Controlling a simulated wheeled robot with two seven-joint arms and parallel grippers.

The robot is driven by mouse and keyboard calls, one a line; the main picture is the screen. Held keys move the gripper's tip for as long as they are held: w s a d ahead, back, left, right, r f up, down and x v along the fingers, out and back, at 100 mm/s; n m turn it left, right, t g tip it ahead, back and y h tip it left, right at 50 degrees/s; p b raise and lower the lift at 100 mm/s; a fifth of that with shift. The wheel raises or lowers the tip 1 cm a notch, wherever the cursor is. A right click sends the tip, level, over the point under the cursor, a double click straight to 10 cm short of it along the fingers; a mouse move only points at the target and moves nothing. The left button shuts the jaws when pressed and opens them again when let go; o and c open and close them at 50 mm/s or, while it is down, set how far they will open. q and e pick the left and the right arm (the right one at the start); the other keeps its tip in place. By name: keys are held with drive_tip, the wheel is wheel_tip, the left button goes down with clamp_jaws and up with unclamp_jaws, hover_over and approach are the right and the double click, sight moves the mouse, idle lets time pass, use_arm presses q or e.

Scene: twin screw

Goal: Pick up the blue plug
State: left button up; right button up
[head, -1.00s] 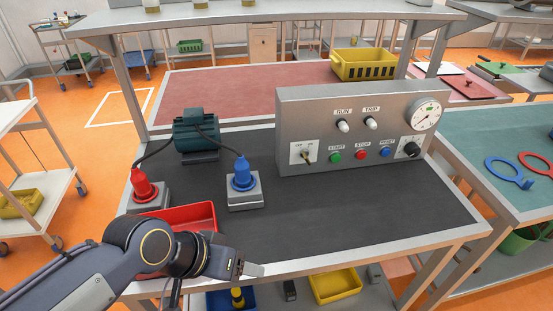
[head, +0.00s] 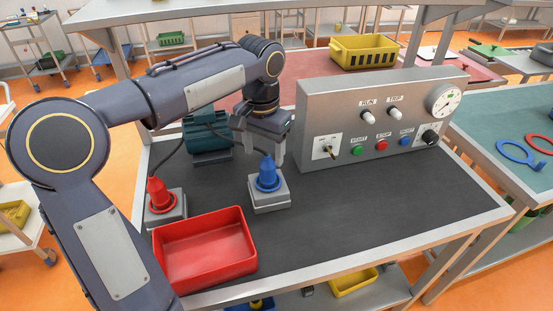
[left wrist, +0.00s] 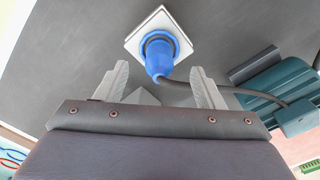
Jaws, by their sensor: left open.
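The blue plug (head: 268,172) stands upright in a grey square socket box (head: 270,202) on the dark bench mat. My left gripper (head: 265,152) is open, pointing down, just above and behind the plug. In the left wrist view the blue plug (left wrist: 158,58) sits beyond the two spread fingertips (left wrist: 158,78), roughly centred between them and not gripped. A dark cable runs from the plug to the teal motor (left wrist: 300,105). My right gripper does not show.
A red plug (head: 160,194) stands in another box at the left. A red tray (head: 205,250) lies at the front left. A grey control panel (head: 350,125) rises at the right. The mat's front right is clear.

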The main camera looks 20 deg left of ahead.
sight(268, 169)
use_arm(q)
drive_tip(key=shift+w+f, duration=0.2)
drive_tip(key=shift+w, duration=0.7)
drive_tip(key=shift+w+a+f, duration=0.15)
drive_tip(key=shift+w+f, duration=0.05)
drive_tip(key=f, duration=0.7)
drive_tip(key=shift+s+d+f, duration=0.15)
drive_tip(key=shift+s+d, duration=0.05)
drive_tip(key=shift+s, duration=0.1)
drive_tip(key=c, duration=1.2)
drive_tip(key=shift+c, duration=0.2)
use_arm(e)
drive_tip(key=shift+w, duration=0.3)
